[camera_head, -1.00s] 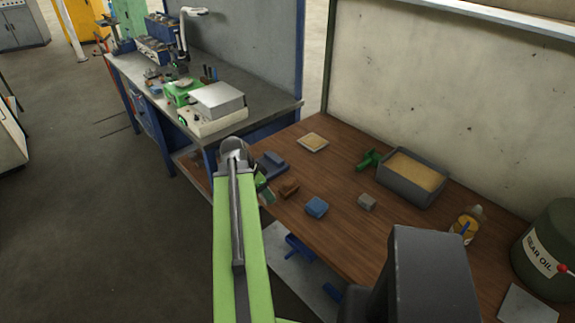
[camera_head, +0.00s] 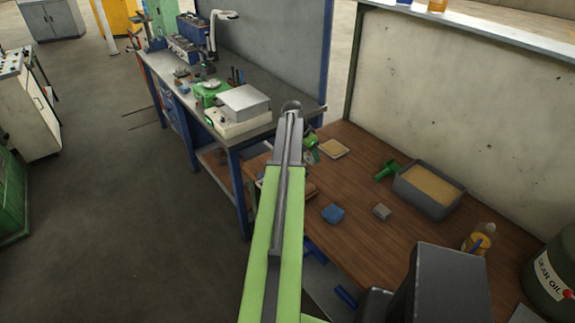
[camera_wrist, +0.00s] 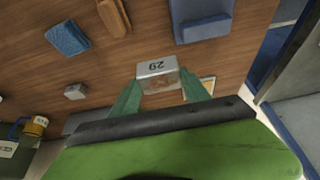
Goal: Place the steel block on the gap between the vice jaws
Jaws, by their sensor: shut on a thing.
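The steel block (camera_wrist: 157,69), a silver box with a number on its face, sits between the green fingers of my gripper (camera_wrist: 160,78) in the wrist view. My gripper is shut on it, and the block is held above the wooden table. In the head view my gripper (camera_head: 311,144) is mostly hidden behind my arm, near the table's far left corner, and the block cannot be made out. I cannot clearly pick out the vice jaws.
The wooden table (camera_head: 352,232) holds a blue block (camera_head: 333,214), a small grey block (camera_head: 382,211), a sand-filled tray (camera_head: 428,190), a cream square pad (camera_head: 334,149) and a yellow bottle (camera_head: 478,239). A blue-framed workbench (camera_head: 262,77) with a grey-lidded device (camera_head: 240,110) stands beyond.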

